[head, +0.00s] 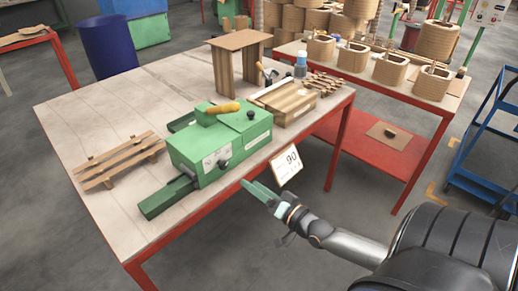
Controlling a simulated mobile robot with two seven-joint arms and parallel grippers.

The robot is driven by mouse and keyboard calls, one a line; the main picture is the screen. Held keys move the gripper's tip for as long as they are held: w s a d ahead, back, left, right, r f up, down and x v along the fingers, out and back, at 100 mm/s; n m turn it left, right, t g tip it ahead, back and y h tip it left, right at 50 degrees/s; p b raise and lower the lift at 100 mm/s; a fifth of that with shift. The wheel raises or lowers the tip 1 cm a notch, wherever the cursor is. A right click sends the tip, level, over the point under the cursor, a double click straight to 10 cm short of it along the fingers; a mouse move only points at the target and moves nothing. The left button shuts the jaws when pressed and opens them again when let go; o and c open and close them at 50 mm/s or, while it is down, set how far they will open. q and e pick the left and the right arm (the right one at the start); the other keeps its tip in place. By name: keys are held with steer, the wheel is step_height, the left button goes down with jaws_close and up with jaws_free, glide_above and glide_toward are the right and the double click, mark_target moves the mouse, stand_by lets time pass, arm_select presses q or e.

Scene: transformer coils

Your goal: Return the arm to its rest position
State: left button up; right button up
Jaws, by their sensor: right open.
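My right arm (350,243) comes in from the lower right. Its gripper (262,190) is just off the table's front edge, near the green machine and a white card marked 90 (286,165). The fingers are greenish, and nothing shows between them. My left gripper is not in the head view.
A table (110,205) with red legs holds a green machine (205,152) with an orange-handled tool, wooden slats (118,160), a small wooden stand (237,45) and a wooden block (288,103). Coils (355,56) stand on a second table behind. A blue cart (485,150) is at right.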

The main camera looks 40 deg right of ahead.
steer(key=shift+s, duration=0.7)
steer(key=s+a+f+n+g+p, duration=0.2)
steer(key=s+a+f+n+g, duration=0.2)
steer(key=s+a, duration=0.3)
steer(key=s+a+f+n+g+y+p, duration=0.1)
steer(key=s+a+f+n+g+p, duration=0.2)
steer(key=s+a+f+n, duration=0.3)
steer(key=s+a+f+g, duration=0.1)
steer(key=a, duration=0.4)
steer(key=shift+s+a+f+g, duration=0.2)
steer(key=shift+a+f+g, duration=0.1)
steer(key=shift+a+g, duration=0.1)
